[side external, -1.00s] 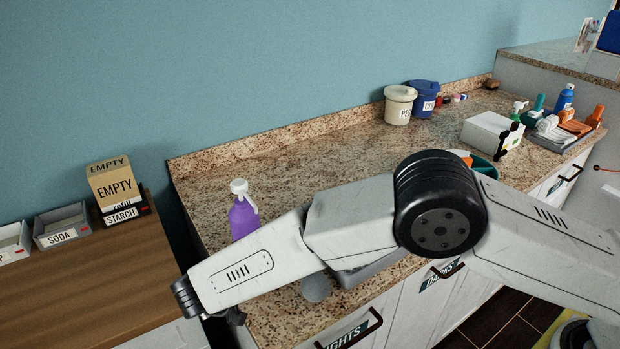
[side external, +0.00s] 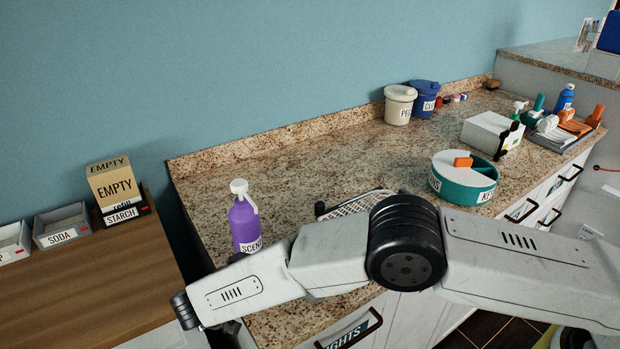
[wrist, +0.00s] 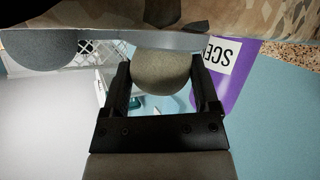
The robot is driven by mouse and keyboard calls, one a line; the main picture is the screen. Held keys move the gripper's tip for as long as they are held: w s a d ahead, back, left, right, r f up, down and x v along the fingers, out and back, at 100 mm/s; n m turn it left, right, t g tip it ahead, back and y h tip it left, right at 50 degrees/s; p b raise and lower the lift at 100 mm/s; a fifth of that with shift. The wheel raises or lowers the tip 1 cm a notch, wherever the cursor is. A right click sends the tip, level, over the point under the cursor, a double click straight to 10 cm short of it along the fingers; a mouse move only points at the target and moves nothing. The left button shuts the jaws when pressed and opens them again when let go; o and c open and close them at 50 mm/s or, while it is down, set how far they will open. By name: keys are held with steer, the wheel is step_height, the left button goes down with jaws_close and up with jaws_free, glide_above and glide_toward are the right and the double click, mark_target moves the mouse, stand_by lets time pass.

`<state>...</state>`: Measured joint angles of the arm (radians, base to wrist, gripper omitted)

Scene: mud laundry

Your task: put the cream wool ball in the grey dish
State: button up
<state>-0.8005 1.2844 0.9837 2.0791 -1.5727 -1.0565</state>
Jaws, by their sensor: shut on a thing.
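My gripper (wrist: 160,70) is in the wrist view, with its two black fingers shut on a cream-beige ball (wrist: 160,76). The ball sits between the fingertips. A grey strip (wrist: 110,41), which may be the rim of the grey dish, runs across the top of the wrist view just beyond the ball. I cannot tell whether they touch. A grey round thing that looks like another ball (wrist: 38,50) is at the left. In the side external view my arm hides the gripper, the ball and any dish.
A purple bottle (side external: 245,225) with a white cap stands close by; it also shows in the wrist view (wrist: 238,80). A wire rack (side external: 352,204) lies behind my arm. A teal divided bowl (side external: 462,190) is farther right. The granite counter (side external: 290,165) is clear toward the wall.

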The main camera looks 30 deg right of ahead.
steer(key=shift+f, duration=0.3)
steer(key=shift+f, duration=0.3)
steer(key=o, duration=1.1)
steer(key=shift+f, duration=0.1)
steer(key=shift+s, duration=0.1)
steer(key=shift+a+r, duration=0.15)
steer(key=shift+r, duration=0.2)
steer(key=v, duration=1.1)
steer(key=shift+s+a+r, duration=0.1)
steer(key=shift+a+r, duration=0.15)
